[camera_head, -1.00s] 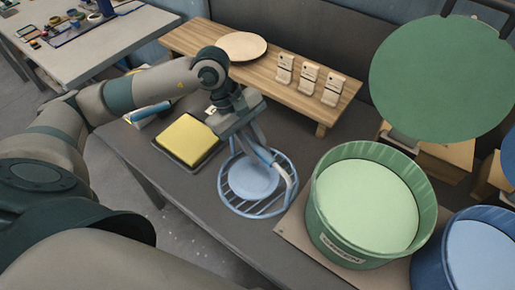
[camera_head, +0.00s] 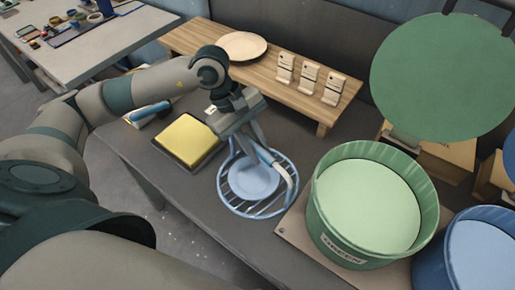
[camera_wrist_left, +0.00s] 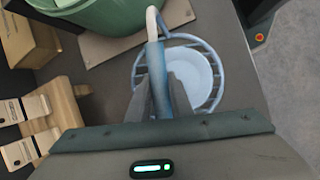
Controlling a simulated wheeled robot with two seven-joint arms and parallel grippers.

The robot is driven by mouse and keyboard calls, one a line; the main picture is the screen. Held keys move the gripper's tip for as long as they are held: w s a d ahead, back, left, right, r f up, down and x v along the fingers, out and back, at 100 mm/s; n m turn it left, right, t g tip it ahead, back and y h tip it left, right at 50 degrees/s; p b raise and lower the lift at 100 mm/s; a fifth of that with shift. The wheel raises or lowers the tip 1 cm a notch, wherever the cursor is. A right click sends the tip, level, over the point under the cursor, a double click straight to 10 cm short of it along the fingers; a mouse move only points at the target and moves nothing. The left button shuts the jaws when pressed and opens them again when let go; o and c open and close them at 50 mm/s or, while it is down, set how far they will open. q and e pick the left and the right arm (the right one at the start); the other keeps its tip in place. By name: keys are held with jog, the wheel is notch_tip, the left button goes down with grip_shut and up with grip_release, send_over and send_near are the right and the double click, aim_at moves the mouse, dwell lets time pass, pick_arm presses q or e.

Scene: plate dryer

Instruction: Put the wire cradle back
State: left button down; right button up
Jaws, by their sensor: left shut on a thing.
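The wire cradle (camera_head: 230,206) is a round blue wire basket with a raised handle that has a pale grip. It holds a light blue disc (camera_head: 250,182) and appears to rest on the grey table beside the green drum. My left gripper (camera_head: 266,160) is over the cradle, shut on its handle. In the left wrist view the handle (camera_wrist_left: 158,75) runs up from between the fingertips (camera_wrist_left: 157,103), and the cradle's rim (camera_wrist_left: 212,63) shows behind. The fingers hide part of the handle and disc. My right gripper is not in view.
The green drum (camera_head: 325,215) stands open close right of the cradle, its lid (camera_head: 440,78) raised. A blue drum (camera_head: 428,265) is farther right. A yellow pad in a tray (camera_head: 188,140) lies left. A wooden shelf (camera_head: 215,48) with a plate and three small stands runs behind.

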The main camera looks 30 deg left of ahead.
pick_arm(q)
jog(key=shift+f, duration=0.1)
jog(key=c, duration=1.5)
grip_release()
jog(key=shift+a, duration=0.1)
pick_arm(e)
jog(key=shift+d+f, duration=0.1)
pick_arm(q)
jog(key=shift+a+r+b, duration=0.25)
jog(key=shift+r+b, duration=0.05)
jog(key=shift+r, duration=0.35)
jog(key=shift+b+v, duration=1.95)
jog(key=shift+v, duration=6.05)
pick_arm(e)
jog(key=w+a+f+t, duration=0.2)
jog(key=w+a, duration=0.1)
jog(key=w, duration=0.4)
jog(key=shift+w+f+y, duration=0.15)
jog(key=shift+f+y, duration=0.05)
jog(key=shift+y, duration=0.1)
